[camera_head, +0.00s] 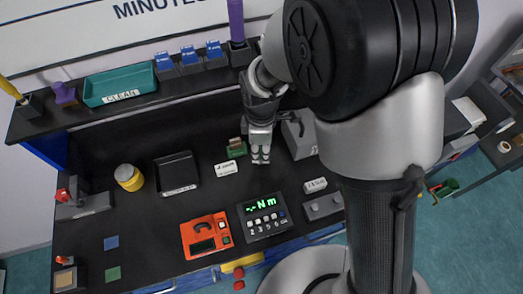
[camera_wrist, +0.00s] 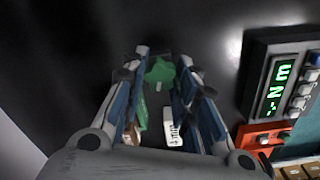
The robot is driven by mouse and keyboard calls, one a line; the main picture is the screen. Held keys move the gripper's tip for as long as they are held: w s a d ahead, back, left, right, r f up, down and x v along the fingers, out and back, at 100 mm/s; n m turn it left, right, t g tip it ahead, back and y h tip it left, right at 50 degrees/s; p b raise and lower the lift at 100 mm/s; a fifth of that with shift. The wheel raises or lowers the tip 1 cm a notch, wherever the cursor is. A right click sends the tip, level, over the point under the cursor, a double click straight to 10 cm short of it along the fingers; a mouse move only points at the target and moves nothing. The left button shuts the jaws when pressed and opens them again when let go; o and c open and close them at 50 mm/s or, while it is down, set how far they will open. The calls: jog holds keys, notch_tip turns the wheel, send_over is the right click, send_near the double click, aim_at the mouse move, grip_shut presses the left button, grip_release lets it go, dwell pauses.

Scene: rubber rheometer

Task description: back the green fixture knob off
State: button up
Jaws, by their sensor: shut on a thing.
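The green knob (camera_wrist: 160,71) shows in the wrist view as a lobed green shape between my fingertips. My gripper (camera_head: 260,156) points down over the dark bench, and its fingers (camera_wrist: 161,62) are shut on the knob from both sides. In the head view the knob is hidden by my gripper. A small green and brown piece (camera_head: 237,142) stands just left of my gripper, beside white labels (camera_head: 227,168). The wrist view also shows a white labelled block (camera_wrist: 173,130) between the fingers. I cannot see the knob's thread or how far it is turned.
A meter with a lit green "N m" display (camera_head: 265,215) and an orange device (camera_head: 206,236) stand in front. A grey block (camera_head: 299,135) is close on the right. A black tray (camera_head: 177,173) and yellow jar (camera_head: 129,178) are to the left. A teal bin (camera_head: 120,85) sits on the back shelf.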

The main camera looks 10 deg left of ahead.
jog(key=shift+n, duration=0.3)
jog(key=n, duration=0.4)
jog(key=o, duration=0.9)
jog(key=m, duration=1.3)
jog(key=shift+m, duration=0.3)
jog(key=m, duration=0.4)
jog(key=shift+m, duration=0.4)
